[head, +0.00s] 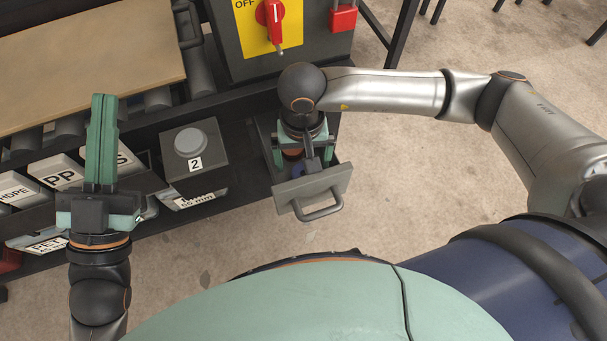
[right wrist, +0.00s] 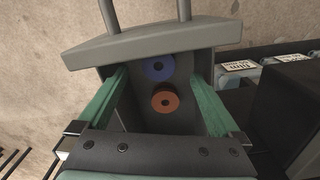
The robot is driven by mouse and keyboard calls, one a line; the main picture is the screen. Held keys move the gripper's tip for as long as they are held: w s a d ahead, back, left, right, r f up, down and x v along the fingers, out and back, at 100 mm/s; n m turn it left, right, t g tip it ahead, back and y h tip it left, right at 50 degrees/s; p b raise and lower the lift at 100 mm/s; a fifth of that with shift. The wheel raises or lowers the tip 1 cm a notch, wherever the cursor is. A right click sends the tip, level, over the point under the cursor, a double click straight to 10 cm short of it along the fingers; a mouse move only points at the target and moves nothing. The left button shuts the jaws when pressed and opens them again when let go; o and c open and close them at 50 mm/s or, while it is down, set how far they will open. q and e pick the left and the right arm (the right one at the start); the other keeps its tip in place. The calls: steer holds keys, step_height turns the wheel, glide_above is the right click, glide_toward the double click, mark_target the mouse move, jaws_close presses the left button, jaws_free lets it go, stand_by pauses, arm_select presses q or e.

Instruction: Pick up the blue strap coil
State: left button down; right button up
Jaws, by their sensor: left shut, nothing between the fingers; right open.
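The blue strap coil (right wrist: 159,68) lies in an open grey drawer (right wrist: 140,47), near its front panel, with its round end and dark centre hole showing in the right wrist view. In the head view only a bit of the blue coil (head: 298,170) shows beneath my right gripper (head: 300,150). In the right wrist view the right gripper (right wrist: 158,77) is open, its green fingers on either side of the coils with nothing held. An orange-red coil (right wrist: 165,102) lies right beside the blue one. My left gripper (head: 104,98) is shut and empty above the labelled bins.
The drawer's front panel (head: 325,184) and handle (head: 322,212) stick out towards me. A box with a grey button marked 2 (head: 195,150) stands left of the drawer. The switch cabinet (head: 300,62) with a red handle is behind. Bare floor lies to the right.

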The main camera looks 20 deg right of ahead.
steer(key=shift+d+f+b, duration=0.1)
steer(key=shift+f+b, duration=0.6)
steer(key=shift+f, duration=2.15)
arm_select(q)
steer(key=s+r+m+h, duration=0.3)
steer(key=s+r+h, duration=0.1)
steer(key=h, duration=0.1)
steer(key=shift+d+r+m, duration=0.35)
steer(key=shift+m, duration=0.05)
arm_select(e)
steer(key=shift+r, duration=0.1)
steer(key=c, duration=1.5)
